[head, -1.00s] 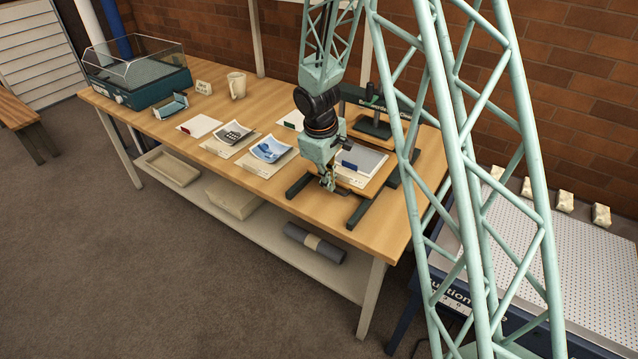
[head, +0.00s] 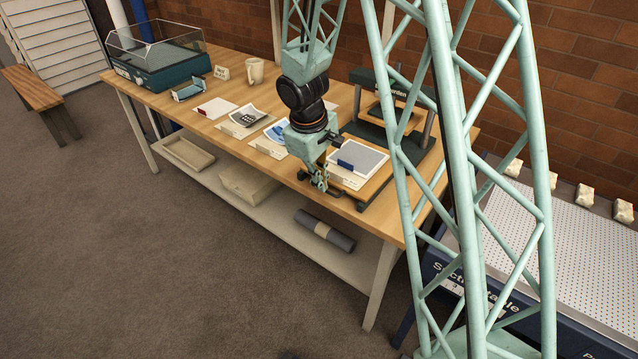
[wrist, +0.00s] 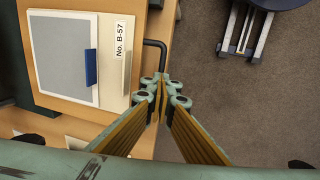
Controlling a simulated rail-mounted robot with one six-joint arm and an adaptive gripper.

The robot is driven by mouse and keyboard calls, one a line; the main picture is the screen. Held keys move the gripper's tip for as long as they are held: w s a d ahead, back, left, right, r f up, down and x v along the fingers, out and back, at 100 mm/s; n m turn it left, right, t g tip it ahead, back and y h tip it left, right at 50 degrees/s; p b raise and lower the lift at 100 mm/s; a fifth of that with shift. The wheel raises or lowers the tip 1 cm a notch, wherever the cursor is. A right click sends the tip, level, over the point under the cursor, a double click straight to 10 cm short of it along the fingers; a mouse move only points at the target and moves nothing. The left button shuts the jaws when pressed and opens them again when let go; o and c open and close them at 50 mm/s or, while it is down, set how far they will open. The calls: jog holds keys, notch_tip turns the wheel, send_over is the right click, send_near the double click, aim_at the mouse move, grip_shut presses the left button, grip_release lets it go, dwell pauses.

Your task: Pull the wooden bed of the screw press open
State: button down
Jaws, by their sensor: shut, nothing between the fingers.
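The wooden bed (head: 367,193) of the screw press (head: 408,133) lies on its dark rails, drawn out in front of the press frame. It carries a grey sheet on a white board with a blue clip and a label reading No. B-57. In the wrist view, the bed (wrist: 121,112) has a black bar handle (wrist: 155,42) on its front edge. My gripper (head: 320,184) is at that front edge. In the wrist view, my gripper's (wrist: 165,92) fingertips meet at the handle's lower end, which they hide. I cannot tell whether they touch it. The gripper is shut and empty.
On the bench, several papers (head: 215,110), a mug (head: 255,72) and a clear-lidded teal case (head: 158,62) stand to the left. A suction table (head: 570,245) is at the right. A shelf below holds trays and a grey roll (head: 325,232).

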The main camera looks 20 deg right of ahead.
jog(key=shift+s+f, duration=0.15)
jog(key=shift+f, duration=0.05)
jog(key=c, duration=2.9)
grip_release()
jog(key=shift+o, duration=0.2)
jog(key=shift+r, duration=0.2)
notch_tip(320, 180, up, 12)
jog(key=a, duration=0.2)
jog(key=shift+s+f, duration=0.25)
jog(key=shift+s, duration=0.2)
